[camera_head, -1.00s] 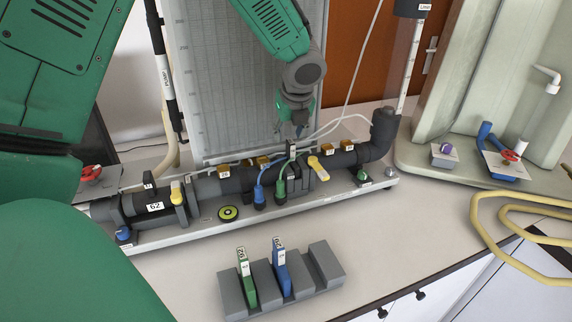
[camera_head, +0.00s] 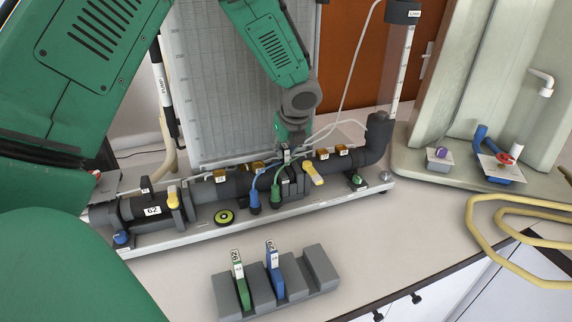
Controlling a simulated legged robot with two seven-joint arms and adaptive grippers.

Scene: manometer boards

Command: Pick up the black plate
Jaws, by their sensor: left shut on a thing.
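My left gripper (camera_head: 285,148) comes down from the top centre in front of the grey manometer board. It is shut on the small upper tab of the black plate (camera_head: 286,157). The plate stands in the dark flange joint of the pipe, behind the blue and green hose connectors. Most of the plate is hidden by the joint and the gripper. I cannot tell whether it has lifted at all. My right gripper is out of view.
A grey slotted rack (camera_head: 318,270) in front holds a green plate (camera_head: 240,278) and a blue plate (camera_head: 274,268); its right slot is empty. Yellow handles (camera_head: 313,173) and thin tubes surround the joint. A yellow hose (camera_head: 480,235) lies right.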

